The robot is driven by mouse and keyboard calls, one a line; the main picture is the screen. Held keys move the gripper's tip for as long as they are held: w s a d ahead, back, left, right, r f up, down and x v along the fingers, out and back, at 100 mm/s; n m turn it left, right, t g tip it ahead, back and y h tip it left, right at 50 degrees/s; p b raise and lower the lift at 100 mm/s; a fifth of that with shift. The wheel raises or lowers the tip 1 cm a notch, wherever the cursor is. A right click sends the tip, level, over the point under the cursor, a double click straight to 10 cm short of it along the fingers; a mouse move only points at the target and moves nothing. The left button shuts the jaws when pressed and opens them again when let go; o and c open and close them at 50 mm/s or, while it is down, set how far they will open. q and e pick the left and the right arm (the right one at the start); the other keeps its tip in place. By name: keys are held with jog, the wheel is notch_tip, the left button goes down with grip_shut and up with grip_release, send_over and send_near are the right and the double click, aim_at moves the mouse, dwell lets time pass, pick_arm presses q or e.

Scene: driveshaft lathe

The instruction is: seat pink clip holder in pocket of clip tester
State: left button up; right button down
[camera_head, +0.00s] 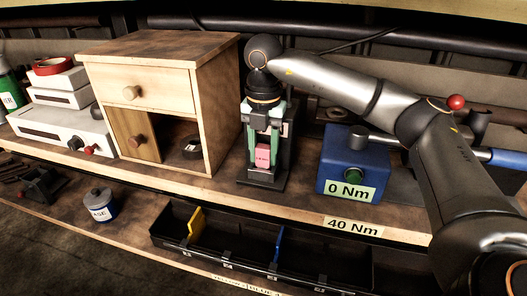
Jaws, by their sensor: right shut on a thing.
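The pink clip holder (263,156) is a small pink block at the middle of the upper shelf. My right gripper (263,146) points down from above, its green-and-pale fingers on both sides of the block, shut on it. The clip tester (262,181) is a dark upright device directly behind and below the block. The block is at the front of the tester, low down; I cannot tell whether it sits in the pocket, as the fingers and the small size hide the contact. My left gripper is not in view.
A wooden cabinet (216,110) stands close on the left. A blue box marked 0 Nm (334,167) stands on the right under my right arm. Below is a black divided bin (170,229). White devices (55,128) stand at far left.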

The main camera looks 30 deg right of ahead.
aim_at(263, 146)
jog(key=shift+f, duration=0.2)
jog(key=shift+c, duration=2.2)
grip_release()
jog(key=shift+r, duration=0.3)
notch_tip(263, 146, up, 6)
jog(key=shift+r, duration=0.1)
jog(key=shift+r+p, duration=0.3)
jog(key=shift+r, duration=0.3)
